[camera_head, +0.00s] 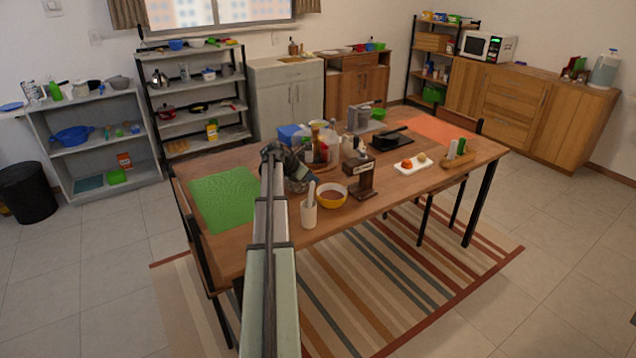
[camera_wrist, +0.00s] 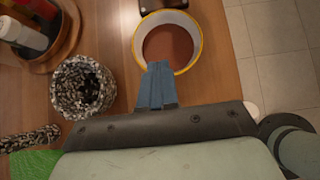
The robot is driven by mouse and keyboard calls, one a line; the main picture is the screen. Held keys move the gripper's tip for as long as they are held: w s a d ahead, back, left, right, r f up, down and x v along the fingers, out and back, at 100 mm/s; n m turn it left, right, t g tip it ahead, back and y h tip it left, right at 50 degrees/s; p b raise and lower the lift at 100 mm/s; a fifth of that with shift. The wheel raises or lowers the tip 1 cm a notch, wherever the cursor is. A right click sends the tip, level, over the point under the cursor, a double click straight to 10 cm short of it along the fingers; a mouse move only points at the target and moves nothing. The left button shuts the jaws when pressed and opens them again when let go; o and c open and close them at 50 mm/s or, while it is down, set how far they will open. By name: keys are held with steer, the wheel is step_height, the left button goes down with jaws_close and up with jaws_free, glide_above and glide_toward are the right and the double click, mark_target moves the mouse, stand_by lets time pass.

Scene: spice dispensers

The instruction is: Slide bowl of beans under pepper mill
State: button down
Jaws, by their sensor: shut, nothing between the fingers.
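The bowl of beans (camera_head: 331,204) is yellow outside and white inside, with a brown fill. It stands on the table just left of the pepper mill (camera_head: 361,175), a dark brown stand with an overhanging top and a base. The bowl also shows in the wrist view (camera_wrist: 199,52); a dark block at the top edge there looks like the mill's base. My gripper (camera_wrist: 157,68) is shut and empty, its blue-grey fingertips at the bowl's near rim. I cannot tell whether they touch it. In the head view the fingers are hard to make out.
A speckled container (camera_wrist: 84,88) stands left of my fingers. A round wooden tray of bottles (camera_wrist: 62,45) lies beyond it. A white plate (camera_head: 412,164) lies right of the mill. The table's edge is close to the bowl.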

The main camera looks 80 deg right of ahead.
mark_target(344, 189)
steer(key=s+d+f, duration=0.1)
steer(key=f, duration=0.1)
steer(key=s+d+f+m+y, duration=0.1)
steer(key=s+f, duration=0.1)
steer(key=s+d+f+m+g, duration=0.1)
steer(key=s+d+f, duration=0.1)
steer(key=f, duration=0.1)
steer(key=shift+s+d, duration=0.1)
steer(key=shift+s, duration=0.15)
steer(key=shift+s+d, duration=0.55)
steer(key=shift+s, duration=0.3)
steer(key=shift+s+d, duration=0.4)
steer(key=shift+s, duration=0.2)
steer(key=shift+s+d, duration=0.45)
steer(key=shift+s, duration=0.25)
steer(key=shift+s+d, duration=0.4)
steer(key=shift+s, duration=0.25)
